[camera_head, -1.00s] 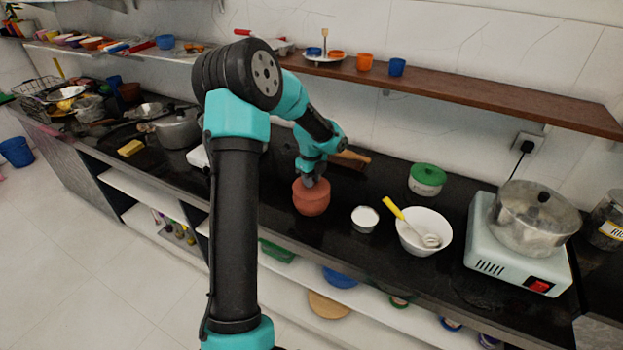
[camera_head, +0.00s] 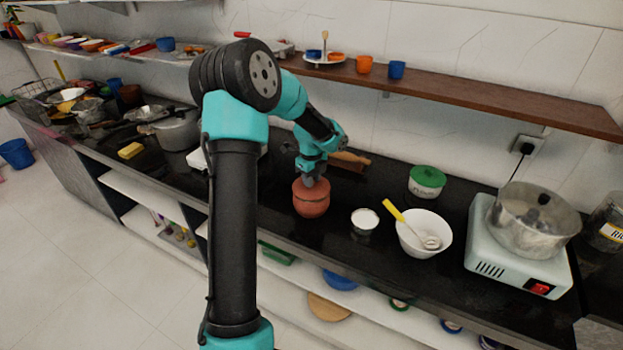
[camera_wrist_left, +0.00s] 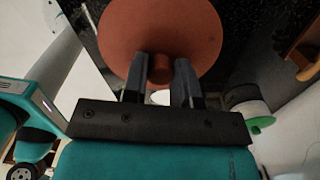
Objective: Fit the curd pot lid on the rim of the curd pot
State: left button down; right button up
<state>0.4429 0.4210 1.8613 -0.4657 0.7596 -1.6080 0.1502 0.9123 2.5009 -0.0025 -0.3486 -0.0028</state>
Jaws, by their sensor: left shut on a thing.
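The curd pot (camera_head: 311,206) is a small round reddish clay pot on the black counter, upright beneath my left gripper. The curd pot lid (camera_wrist_left: 160,25) is a flat reddish-brown clay disc with a short knob (camera_wrist_left: 160,69). My left gripper (camera_wrist_left: 162,72) is shut on the knob, one finger on each side. In the head view my left gripper (camera_head: 311,181) points down at the pot's top. The lid is at or just above the rim; I cannot tell whether they touch. In the wrist view the lid hides the pot. My right gripper is not in view.
Right of the pot stand a small white-filled cup (camera_head: 364,220), a white bowl (camera_head: 423,236) with a yellow-handled whisk, and a green-lidded container (camera_head: 427,180). A rolling pin (camera_head: 352,158) lies behind. A stove with a steel pot (camera_head: 535,218) is farther right.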

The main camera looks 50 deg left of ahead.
pick_arm(q)
jog(key=shift+f, duration=0.7)
dwell(0.6)
jog(key=shift+c, duration=1.3)
grip_release()
jog(key=shift+r, duration=0.15)
jog(key=shift+r, duration=3.05)
